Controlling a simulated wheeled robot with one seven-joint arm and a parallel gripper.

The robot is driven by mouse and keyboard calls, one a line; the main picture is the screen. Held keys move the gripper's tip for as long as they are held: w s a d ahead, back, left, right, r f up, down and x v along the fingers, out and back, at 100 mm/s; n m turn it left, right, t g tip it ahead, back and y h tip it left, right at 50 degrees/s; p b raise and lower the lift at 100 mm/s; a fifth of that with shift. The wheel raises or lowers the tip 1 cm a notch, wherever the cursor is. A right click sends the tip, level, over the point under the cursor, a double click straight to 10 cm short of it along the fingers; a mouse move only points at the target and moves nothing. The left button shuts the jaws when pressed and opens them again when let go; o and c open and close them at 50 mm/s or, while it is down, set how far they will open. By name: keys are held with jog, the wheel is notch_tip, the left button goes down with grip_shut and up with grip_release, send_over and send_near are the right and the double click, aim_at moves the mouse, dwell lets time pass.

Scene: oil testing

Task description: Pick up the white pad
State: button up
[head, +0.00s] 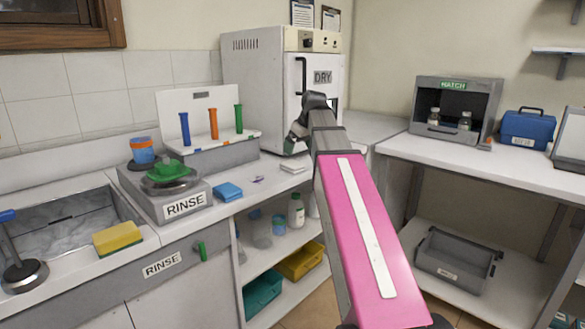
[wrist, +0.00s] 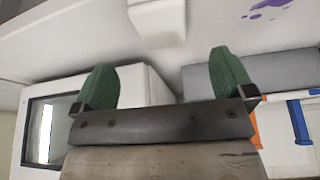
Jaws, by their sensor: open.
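The white pad (head: 293,167) lies flat on the counter, left of my arm and in front of the white DRY cabinet. It also shows in the wrist view (wrist: 157,22) at the top middle, beyond the fingertips and roughly between them. My gripper (wrist: 163,65) has two green fingers spread wide, with nothing between them. In the head view my gripper (head: 292,138) is partly hidden by my own arm and hangs above the counter behind the pad.
The white DRY cabinet (head: 262,85) stands behind. A blue cloth (head: 228,191) and purple stain (head: 258,179) are left of the pad. The rack with coloured tubes (head: 213,125) and RINSE unit (head: 185,203) stand further left. The counter around the pad is mostly clear.

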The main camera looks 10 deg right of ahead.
aim_at(293, 163)
jog(key=shift+x, duration=4)
jog(key=shift+a, duration=0.15)
jog(key=c, duration=1)
